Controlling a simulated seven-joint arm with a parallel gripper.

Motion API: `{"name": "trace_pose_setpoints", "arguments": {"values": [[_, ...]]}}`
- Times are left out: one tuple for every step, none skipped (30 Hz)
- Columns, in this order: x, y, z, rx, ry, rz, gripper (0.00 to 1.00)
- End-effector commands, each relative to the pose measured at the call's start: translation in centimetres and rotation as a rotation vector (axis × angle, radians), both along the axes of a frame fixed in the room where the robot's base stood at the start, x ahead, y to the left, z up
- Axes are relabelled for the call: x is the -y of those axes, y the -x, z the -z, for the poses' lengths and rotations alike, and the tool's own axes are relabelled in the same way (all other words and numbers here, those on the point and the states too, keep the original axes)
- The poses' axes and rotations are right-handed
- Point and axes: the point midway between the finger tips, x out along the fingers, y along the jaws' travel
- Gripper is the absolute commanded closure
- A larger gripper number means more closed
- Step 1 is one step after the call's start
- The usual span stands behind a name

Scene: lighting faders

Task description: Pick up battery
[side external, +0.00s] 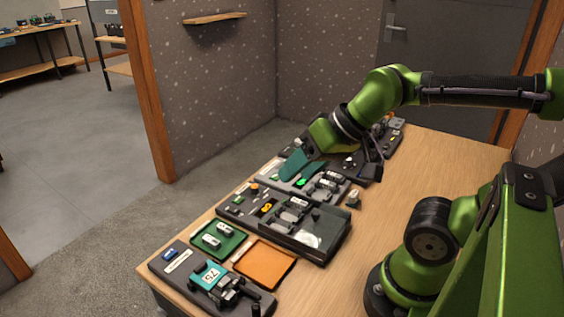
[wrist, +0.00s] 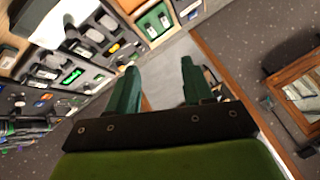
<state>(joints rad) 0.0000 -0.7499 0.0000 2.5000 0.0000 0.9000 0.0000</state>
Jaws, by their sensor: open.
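Two small pale cylinders (side external: 211,240) that look like batteries lie in a green tray (side external: 233,253) at the front left of the table. Their labels are too small to read. The green tray also shows at the top of the wrist view (wrist: 141,24). My gripper (side external: 291,172) is open, with teal fingers above the far part of the panel row, well beyond the green tray. In the wrist view, nothing is between the fingertips (wrist: 158,68); grey floor shows there.
Fader panels (side external: 290,217) with knobs and a green light line the table's left edge. An orange tray (side external: 264,262) sits beside the green one. A dark unit with a teal display (side external: 209,275) is nearest.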

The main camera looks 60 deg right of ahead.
Motion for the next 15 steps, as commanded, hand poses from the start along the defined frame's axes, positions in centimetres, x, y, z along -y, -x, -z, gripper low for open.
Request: {"name": "trace_pose_setpoints", "arguments": {"values": [[0.0, 0.0, 0.0, 0.000, 0.000, 0.000, 0.49], [0.0, 0.0, 0.0, 0.000, 0.000, 0.000, 0.49], [0.1, 0.0, 0.0, 0.000, 0.000, 0.006, 0.49], [0.4, -0.1, 0.1, -0.005, 0.000, 0.016, 0.49], [0.7, -0.2, 0.4, -0.018, -0.001, 0.030, 0.49], [1.3, -0.4, 1.0, -0.043, -0.002, 0.054, 0.49], [1.9, -0.8, 1.2, -0.059, -0.003, 0.076, 0.49], [2.6, -1.3, 1.4, -0.076, -0.003, 0.102, 0.49], [3.7, -2.0, 1.6, -0.103, -0.003, 0.139, 0.49], [4.8, -2.7, 1.6, -0.125, -0.001, 0.166, 0.49], [5.9, -3.3, 1.7, -0.148, 0.006, 0.188, 0.49], [7.6, -4.2, 1.9, -0.181, 0.020, 0.209, 0.49], [9.0, -4.8, 2.0, -0.206, 0.031, 0.220, 0.49], [10.4, -5.4, 2.1, -0.231, 0.045, 0.227, 0.49], [12.3, -6.0, 2.3, -0.266, 0.061, 0.229, 0.49]]}}
